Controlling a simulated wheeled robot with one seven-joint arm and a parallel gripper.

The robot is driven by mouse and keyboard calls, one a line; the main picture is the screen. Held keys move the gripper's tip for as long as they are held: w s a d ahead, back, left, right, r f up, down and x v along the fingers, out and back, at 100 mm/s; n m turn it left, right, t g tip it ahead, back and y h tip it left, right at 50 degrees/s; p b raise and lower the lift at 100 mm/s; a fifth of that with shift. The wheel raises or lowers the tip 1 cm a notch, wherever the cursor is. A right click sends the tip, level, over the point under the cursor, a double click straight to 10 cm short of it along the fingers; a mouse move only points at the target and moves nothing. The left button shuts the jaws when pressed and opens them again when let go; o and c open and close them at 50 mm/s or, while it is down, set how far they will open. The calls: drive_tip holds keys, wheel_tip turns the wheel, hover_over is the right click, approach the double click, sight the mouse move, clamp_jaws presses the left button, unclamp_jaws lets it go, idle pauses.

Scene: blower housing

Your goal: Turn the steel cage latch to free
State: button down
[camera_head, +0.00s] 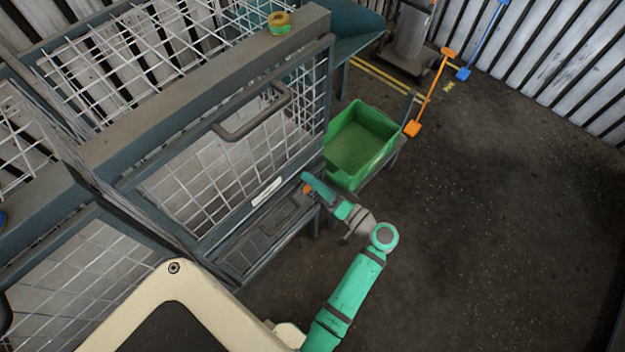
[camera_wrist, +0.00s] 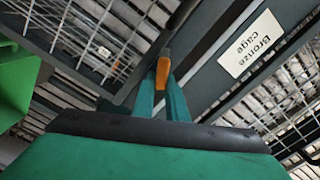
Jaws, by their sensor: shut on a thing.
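My gripper (camera_head: 309,182) is at the lower right corner of the cage front (camera_head: 262,120), beside its frame post. In the wrist view, my gripper's two teal fingers (camera_wrist: 162,84) close around a small orange latch handle (camera_wrist: 163,72). The handle also shows as an orange spot (camera_head: 306,189) in the head view. No steel cage label is readable. The latch's pivot is partly hidden by the fingers.
A green bin (camera_head: 380,124) stands just right of the cage, close to my gripper. A grey handle bar (camera_head: 252,111) juts from the cage front. A yellow-green roll (camera_head: 279,22) lies on the top beam. An orange shovel (camera_head: 431,92) stands behind. Floor at right is clear.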

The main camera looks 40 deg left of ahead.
idle(0.4)
drive_tip(key=c, duration=1.8)
unclamp_jaws()
drive_tip(key=shift+f, duration=0.1)
drive_tip(key=shift+o, duration=0.2)
